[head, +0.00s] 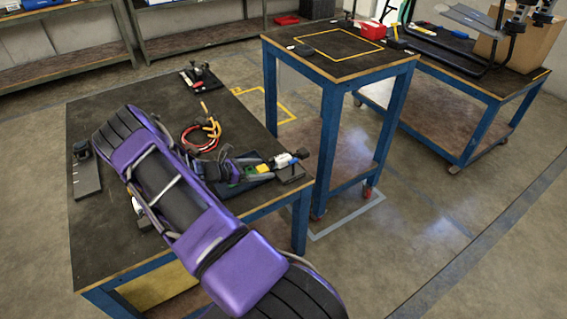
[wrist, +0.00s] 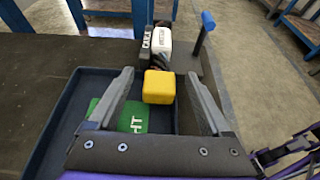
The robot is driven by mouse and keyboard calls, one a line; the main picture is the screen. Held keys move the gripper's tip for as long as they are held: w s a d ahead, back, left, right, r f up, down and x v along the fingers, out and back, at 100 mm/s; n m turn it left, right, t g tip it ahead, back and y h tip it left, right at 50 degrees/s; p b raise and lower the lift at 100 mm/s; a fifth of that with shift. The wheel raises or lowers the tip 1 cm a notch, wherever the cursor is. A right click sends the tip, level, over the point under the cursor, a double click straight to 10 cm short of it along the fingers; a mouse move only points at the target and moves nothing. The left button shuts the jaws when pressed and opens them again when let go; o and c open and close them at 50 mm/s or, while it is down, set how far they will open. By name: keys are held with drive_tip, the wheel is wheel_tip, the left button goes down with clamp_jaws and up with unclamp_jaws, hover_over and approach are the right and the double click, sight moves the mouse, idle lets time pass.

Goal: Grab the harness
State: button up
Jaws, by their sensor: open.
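A coiled bundle of red, orange and yellow cable (head: 201,134), which looks like the harness, lies on the dark top of the near workbench (head: 100,230) in the head view. My gripper (head: 236,165) is just to the right of and nearer than the coil, over a dark blue tray (head: 240,187). In the wrist view my gripper (wrist: 158,75) is open, with a yellow block (wrist: 159,87) seen between and beyond its fingers. A green block with white lettering (wrist: 133,117) lies in the tray below. The cable coil does not show in the wrist view.
A white lettered part (head: 283,160) sits on a stand past the tray. A small black device (head: 200,73) stands at the bench's back. A taller table (head: 340,50) with a yellow outline stands to the right. The bench's back left is clear.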

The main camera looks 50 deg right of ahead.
drive_tip(key=shift+d+f, duration=0.1)
drive_tip(key=shift+d, duration=0.1)
clamp_jaws()
idle(0.3)
